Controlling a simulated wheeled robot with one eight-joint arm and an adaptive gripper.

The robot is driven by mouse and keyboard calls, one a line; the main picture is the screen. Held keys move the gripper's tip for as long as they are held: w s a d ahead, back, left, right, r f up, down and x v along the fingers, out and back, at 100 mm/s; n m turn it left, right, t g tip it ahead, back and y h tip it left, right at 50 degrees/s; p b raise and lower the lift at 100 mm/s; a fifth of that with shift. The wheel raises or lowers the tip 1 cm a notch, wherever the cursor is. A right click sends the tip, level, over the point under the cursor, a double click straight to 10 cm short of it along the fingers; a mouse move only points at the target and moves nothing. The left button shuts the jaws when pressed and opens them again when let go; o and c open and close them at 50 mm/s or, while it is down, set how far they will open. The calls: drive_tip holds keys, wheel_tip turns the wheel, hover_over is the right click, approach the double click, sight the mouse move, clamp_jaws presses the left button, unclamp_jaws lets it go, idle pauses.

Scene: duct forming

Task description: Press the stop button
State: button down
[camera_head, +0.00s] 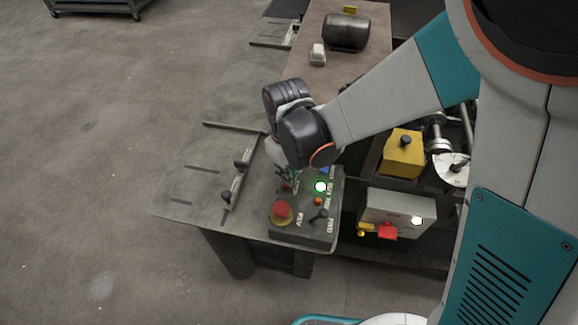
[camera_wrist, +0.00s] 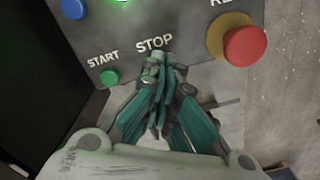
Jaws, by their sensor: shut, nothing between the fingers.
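The control panel (camera_head: 302,228) sits at the near corner of the grey table. My gripper (camera_wrist: 161,70) is shut and empty, its fingertips at the panel just below the printed STOP label (camera_wrist: 154,42). The fingers cover the spot under that label, so the stop button is hidden there; I cannot tell whether they touch it. A green START button (camera_wrist: 110,77) shows to the left of the fingertips. In the head view my gripper (camera_head: 289,181) points down at the panel's far left part, largely hidden behind my wrist.
A red mushroom button (camera_wrist: 245,46) on a yellow base stands right of the fingertips in the wrist view. The panel also has a lit green lamp (camera_head: 320,187), an orange button (camera_head: 318,201) and a black knob (camera_head: 318,216). A grey box (camera_head: 398,211) stands to the right.

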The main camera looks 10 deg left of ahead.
drive_tip(key=shift+f+b, duration=1.05)
drive_tip(key=shift+f, duration=0.15)
idle(0.3)
drive_tip(key=shift+r, duration=0.15)
drive_tip(key=shift+r+p, duration=2.3)
drive_tip(key=shift+r, duration=1.15)
